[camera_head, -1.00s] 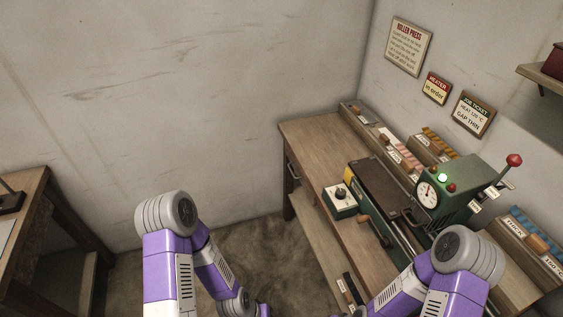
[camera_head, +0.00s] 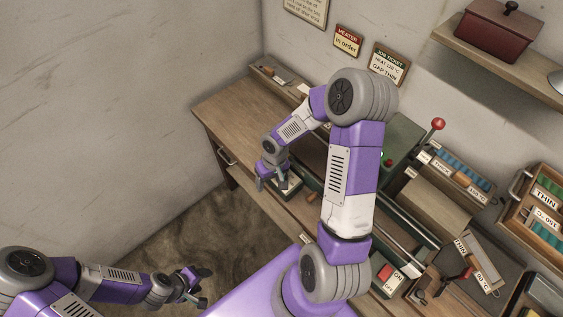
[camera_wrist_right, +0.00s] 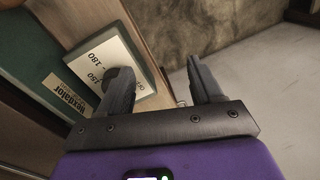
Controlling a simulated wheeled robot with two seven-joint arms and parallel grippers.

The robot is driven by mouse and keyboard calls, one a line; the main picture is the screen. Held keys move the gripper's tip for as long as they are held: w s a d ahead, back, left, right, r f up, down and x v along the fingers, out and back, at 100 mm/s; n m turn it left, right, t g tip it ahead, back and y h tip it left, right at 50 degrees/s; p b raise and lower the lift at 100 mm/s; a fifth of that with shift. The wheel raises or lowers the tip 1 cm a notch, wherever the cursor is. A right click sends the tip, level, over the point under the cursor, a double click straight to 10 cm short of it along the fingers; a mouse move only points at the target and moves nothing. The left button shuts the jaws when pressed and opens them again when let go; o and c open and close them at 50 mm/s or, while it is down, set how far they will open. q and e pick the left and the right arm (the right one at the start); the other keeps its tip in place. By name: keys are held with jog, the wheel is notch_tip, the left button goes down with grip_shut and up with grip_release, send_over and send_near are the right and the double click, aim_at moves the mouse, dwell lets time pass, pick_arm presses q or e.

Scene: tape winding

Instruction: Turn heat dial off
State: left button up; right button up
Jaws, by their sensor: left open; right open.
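The heat dial box (camera_head: 291,189) is a small pale-faced box on the bench, with its knob mostly hidden by my right gripper in the head view. In the right wrist view its white face (camera_wrist_right: 95,66), marked 150 and 180, is at upper left. My right gripper (camera_head: 272,184) is open beside and over the dial box, fingers downward. In the wrist view the gripper (camera_wrist_right: 160,75) has its left finger overlapping the dial face and its right finger past the bench edge. I cannot tell whether it touches the knob. My left gripper (camera_head: 200,286) is open and empty, low at left.
The wooden bench (camera_head: 222,118) runs along the wall. The green press (camera_head: 403,140) with a red-knobbed lever (camera_head: 437,125) stands behind my right arm. Labelled trays (camera_head: 460,170) and an on/off switch (camera_head: 389,276) are at right. The floor at left is clear.

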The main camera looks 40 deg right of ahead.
jog(key=shift+h, duration=0.9)
jog(key=d+r, duration=0.1)
jog(key=d, duration=0.1)
jog(key=d+r, duration=0.1)
jog(key=r, duration=0.1)
jog(key=d+r+p, duration=0.1)
jog(key=d+r, duration=0.1)
jog(key=shift+w+d, duration=0.3)
jog(key=shift+d, duration=0.05)
jog(key=shift+d+f, duration=0.1)
jog(key=shift+f, duration=0.2)
notch_tip(320, 180, down, 7)
jog(key=shift+r+b, duration=0.1)
jog(key=shift+b, duration=0.55)
jog(key=shift+c, duration=0.5)
jog(key=c, duration=1)
